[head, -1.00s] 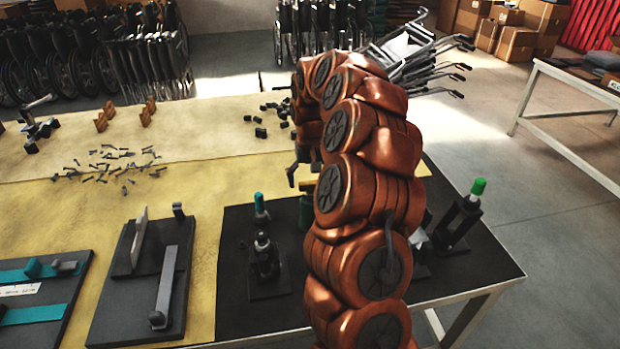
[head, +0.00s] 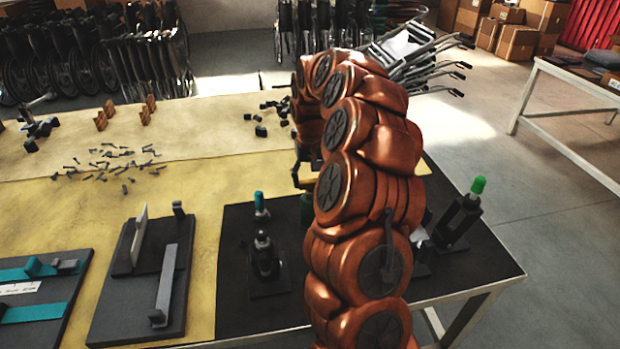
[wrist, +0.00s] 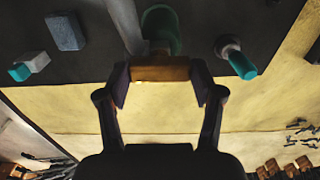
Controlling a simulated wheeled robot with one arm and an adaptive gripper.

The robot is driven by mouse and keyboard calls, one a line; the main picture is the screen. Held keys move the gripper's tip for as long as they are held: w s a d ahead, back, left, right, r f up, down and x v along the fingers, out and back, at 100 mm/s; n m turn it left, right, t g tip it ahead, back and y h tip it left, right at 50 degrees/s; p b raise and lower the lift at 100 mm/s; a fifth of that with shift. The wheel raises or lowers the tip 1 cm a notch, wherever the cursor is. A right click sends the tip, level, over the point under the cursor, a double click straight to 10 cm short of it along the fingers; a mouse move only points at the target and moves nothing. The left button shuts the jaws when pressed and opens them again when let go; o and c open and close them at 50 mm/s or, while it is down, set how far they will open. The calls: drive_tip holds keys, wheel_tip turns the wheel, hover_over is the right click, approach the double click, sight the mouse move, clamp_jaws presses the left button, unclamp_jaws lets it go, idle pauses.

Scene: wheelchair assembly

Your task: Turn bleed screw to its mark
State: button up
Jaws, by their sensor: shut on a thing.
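In the wrist view, my gripper (wrist: 161,82) has its two dark fingers on either side of a brass-orange block, which I take to be the bleed screw (wrist: 160,73). The fingers are shut on its two ends. A dark green cylindrical body (wrist: 160,25) stands just beyond it, against the black mat. In the head view, my copper arm hides the screw and most of the gripper; only a dark finger part (head: 297,172) shows at the arm's left edge. A sliver of the green body (head: 306,209) shows below it. I cannot make out a mark in either view.
A green-topped stand (head: 462,215) is to the right. Grey fixture plates (head: 115,310) and loose bolts (head: 105,165) lie further left. Bare yellow table separates bolts and mat.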

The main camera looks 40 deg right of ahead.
drive_tip(key=shift+n, duration=0.3)
drive_tip(key=shift+f+n+b, duration=0.1)
drive_tip(key=shift+n+b, duration=0.55)
drive_tip(key=shift+n, duration=0.25)
drive_tip(key=n+b, duration=0.1)
drive_tip(key=n, duration=0.2)
drive_tip(key=shift+n, duration=0.3)
drive_tip(key=n, duration=0.3)
drive_tip(key=shift+n, duration=2.1)
drive_tip(key=o, duration=1.1)
drive_tip(key=shift+o, duration=0.2)
drive_tip(key=shift+r, duration=0.25)
